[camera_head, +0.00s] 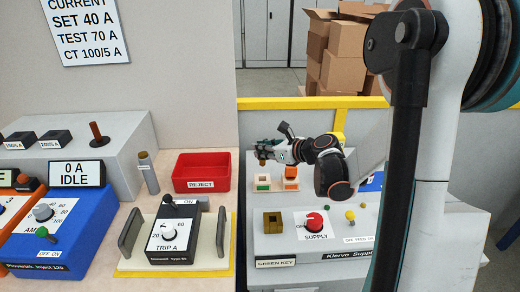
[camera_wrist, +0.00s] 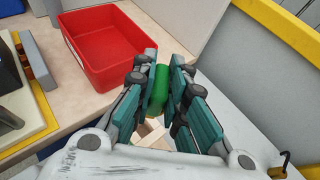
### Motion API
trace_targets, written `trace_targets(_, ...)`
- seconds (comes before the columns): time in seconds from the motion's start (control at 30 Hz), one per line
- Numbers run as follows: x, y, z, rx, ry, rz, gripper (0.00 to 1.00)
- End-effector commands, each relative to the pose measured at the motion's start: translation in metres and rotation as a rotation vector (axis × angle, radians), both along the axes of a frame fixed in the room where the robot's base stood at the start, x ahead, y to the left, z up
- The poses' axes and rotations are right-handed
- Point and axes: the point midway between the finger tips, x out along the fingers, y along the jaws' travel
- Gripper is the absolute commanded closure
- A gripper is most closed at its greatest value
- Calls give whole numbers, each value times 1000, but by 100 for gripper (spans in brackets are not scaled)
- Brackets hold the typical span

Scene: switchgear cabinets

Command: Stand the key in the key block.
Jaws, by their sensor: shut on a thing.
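My gripper (camera_head: 266,150) is at the back of the grey supply panel, above two small coloured blocks. In the wrist view my gripper (camera_wrist: 158,88) is shut on a green key (camera_wrist: 158,92), held between the finger pads. The key's lower end is partly hidden by the fingers. A brass-coloured block (camera_head: 273,222) with an opening in its top stands at the panel's front left, behind a label reading GREEN KEY (camera_head: 276,263); it looks like the key block. My gripper is behind it and apart from it.
Small blocks, one pale with orange and green (camera_head: 262,183) and one orange (camera_head: 291,178), stand below my gripper. A red SUPPLY knob (camera_head: 314,221) is right of the brass block. A red REJECT bin (camera_head: 203,171) stands left. A yellow rail (camera_head: 290,103) runs behind.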

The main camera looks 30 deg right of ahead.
Motion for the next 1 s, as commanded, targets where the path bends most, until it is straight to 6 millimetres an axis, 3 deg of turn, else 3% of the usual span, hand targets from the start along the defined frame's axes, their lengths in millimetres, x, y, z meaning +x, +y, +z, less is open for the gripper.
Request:
trace_targets(0.27, 0, 0, -7, 0, -1, 1, 100)
trace_targets(0.7, 0, 0, -41, 0, -1, 1, 100)
trace_targets(1.0, 0, 0, -45, 0, -1, 1, 100)
